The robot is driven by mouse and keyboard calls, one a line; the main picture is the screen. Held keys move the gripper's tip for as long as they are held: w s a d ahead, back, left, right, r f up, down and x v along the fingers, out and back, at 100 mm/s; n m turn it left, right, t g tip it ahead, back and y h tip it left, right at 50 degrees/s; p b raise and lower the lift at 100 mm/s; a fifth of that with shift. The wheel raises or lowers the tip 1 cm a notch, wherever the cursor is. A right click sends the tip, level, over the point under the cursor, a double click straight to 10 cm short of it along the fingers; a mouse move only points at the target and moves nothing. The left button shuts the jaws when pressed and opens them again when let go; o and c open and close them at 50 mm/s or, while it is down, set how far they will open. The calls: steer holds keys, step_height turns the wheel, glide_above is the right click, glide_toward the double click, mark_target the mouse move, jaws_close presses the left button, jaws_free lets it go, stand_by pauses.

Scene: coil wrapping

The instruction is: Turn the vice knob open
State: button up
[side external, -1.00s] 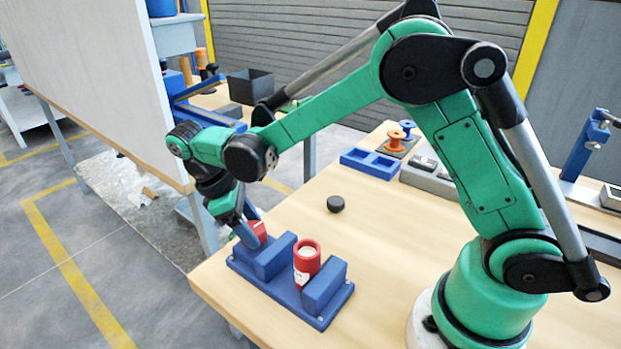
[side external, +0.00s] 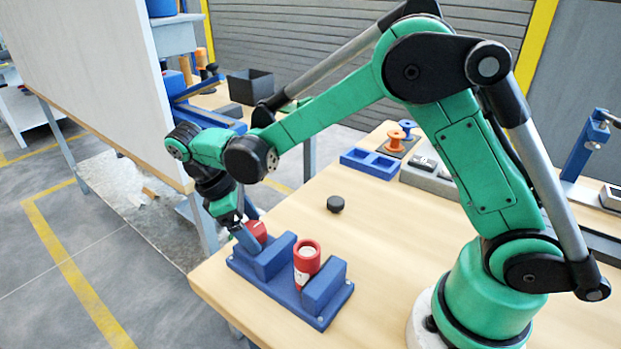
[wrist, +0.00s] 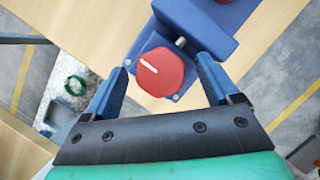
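The blue vice (side external: 322,316) sits at the table's near left corner, with a red cylinder (side external: 307,257) standing between its two jaws. The cylinder's white top faces up. The red vice knob (side external: 258,231) is at the vice's left end. In the wrist view the knob (wrist: 160,72) shows its faceted face with a white mark slanting down to the right. My gripper (wrist: 160,68) is open, with one blue finger on each side of the knob and visible gaps between. In the side view my gripper (side external: 248,228) partly hides the knob.
A black round piece (side external: 335,204) lies on the table behind the vice. A blue two-pocket tray (side external: 370,163) and orange and blue spools (side external: 397,140) stand farther back. A large white panel (side external: 100,75) stands left of my wrist.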

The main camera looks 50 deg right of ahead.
steer(key=shift+r, duration=0.1)
steer(key=v, duration=0.7)
steer(key=shift+w+r, duration=0.15)
steer(key=shift+r, duration=0.2)
steer(key=shift+a, duration=0.15)
